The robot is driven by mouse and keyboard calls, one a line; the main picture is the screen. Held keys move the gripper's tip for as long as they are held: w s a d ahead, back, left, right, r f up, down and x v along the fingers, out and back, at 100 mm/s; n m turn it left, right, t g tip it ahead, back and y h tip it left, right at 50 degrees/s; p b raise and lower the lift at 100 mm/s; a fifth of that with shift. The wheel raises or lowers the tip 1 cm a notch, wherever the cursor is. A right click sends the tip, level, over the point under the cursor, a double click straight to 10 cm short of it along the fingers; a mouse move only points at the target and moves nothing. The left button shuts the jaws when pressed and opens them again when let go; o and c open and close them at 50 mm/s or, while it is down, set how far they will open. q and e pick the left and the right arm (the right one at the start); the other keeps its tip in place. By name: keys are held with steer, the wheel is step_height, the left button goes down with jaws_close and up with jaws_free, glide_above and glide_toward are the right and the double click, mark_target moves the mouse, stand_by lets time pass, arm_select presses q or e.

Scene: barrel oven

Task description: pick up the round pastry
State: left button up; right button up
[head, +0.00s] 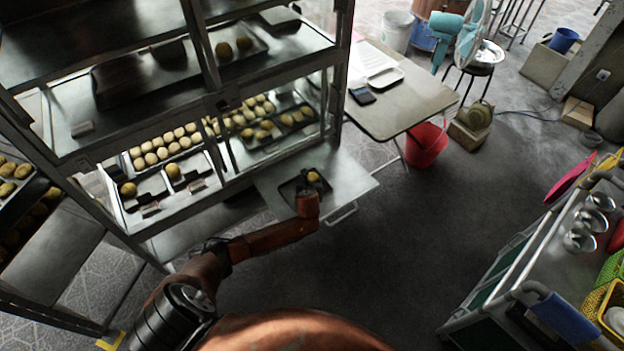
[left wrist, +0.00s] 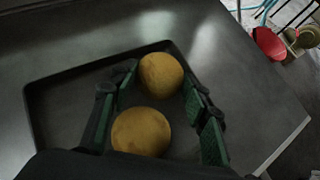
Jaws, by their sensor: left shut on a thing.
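Two round golden-brown pastries sit over a dark square tray (head: 288,190) on a pulled-out metal shelf (head: 352,184). In the left wrist view the farther round pastry (left wrist: 160,73) is between the fingertips of my left gripper (left wrist: 160,82), which is shut on it. The nearer pastry (left wrist: 142,132) lies closer to the palm, beside the left finger and apart from the right one. In the head view one pastry (head: 313,176) shows just past my left gripper (head: 309,188); the gripper hides the other. I cannot tell whether the held pastry is off the tray. My right gripper is not in view.
A glass-fronted rack (head: 215,105) with many buns on trays stands behind the shelf. A table (head: 408,100) and a red bucket (head: 426,146) are to the right. A cart with metal bowls (head: 580,240) stands at the far right. The floor between is open.

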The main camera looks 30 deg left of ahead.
mark_target(311, 175)
arm_select(q)
steer(key=shift+r, duration=0.1)
steer(key=shift+c, duration=0.4)
